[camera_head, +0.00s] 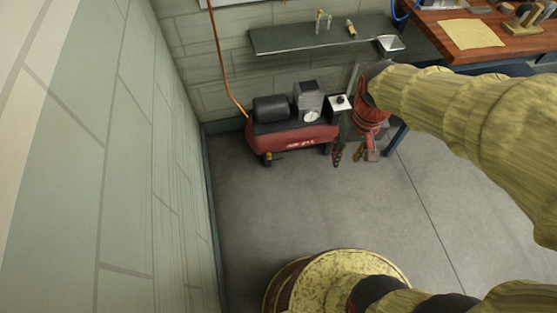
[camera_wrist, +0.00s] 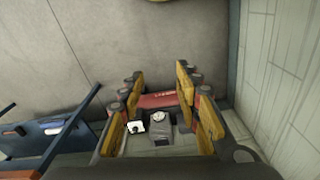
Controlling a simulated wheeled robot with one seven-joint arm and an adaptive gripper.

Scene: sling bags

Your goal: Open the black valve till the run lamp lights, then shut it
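A red compressor (camera_head: 292,137) stands on the floor by the back wall. A white box with a round black knob (camera_head: 340,100) is at its right end. This black knob looks like the valve, but its setting is too small to read. The same knob shows in the wrist view (camera_wrist: 133,129), left of the compressor (camera_wrist: 158,100) parts. A white dial (camera_head: 311,116) sits beside it; I cannot make out a run lamp. My gripper (camera_head: 348,158) points down just right of the compressor, apart from the knob. In the wrist view its yellow-padded fingers (camera_wrist: 160,82) are spread with nothing held.
An orange hose (camera_head: 225,75) runs down the wall to the compressor. A dark shelf (camera_head: 300,38) with small brass fittings hangs above. A wooden workbench (camera_head: 520,35) is at the upper right. The left wall is close. The floor (camera_head: 280,200) in front is clear.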

